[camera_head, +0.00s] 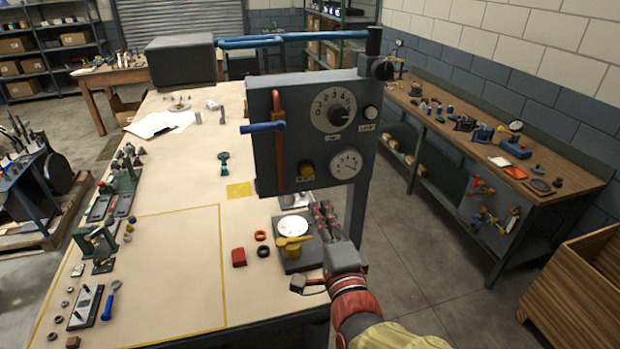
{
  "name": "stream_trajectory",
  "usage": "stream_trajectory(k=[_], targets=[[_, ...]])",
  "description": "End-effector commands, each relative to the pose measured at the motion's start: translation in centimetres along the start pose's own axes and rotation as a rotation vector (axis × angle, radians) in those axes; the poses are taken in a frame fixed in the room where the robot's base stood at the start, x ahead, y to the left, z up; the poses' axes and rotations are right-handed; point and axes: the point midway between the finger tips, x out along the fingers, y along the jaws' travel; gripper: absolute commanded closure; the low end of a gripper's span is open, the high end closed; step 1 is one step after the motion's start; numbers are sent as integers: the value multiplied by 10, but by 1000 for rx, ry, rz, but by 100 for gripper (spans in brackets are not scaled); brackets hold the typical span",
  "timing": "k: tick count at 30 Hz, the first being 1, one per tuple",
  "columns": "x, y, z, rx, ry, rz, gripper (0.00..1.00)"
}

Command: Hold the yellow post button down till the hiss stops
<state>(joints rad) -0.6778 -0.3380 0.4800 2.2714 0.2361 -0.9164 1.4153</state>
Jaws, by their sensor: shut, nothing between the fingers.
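The yellow post button (306,169) is a round knob low on the left half of the dark grey panel (268,180), with a small label under it. A round white gauge (346,163) sits to its right; its needle is too small to read surely. My gripper (324,211) reaches up from the bottom right, just below the panel's lower edge. Its fingers are shut and empty, below and a little right of the yellow button in the picture, and do not appear to touch it. The button's face is in plain view.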

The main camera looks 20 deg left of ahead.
Motion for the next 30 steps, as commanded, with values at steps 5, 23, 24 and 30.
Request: stream_trajectory(k=[5,23,24,30], targets=[[30,0,0,-2,0,2,100],[108,0,0,-1,0,1,100],[110,-1,0,-1,0,1,100],[113,0,0,-1,0,0,100]])
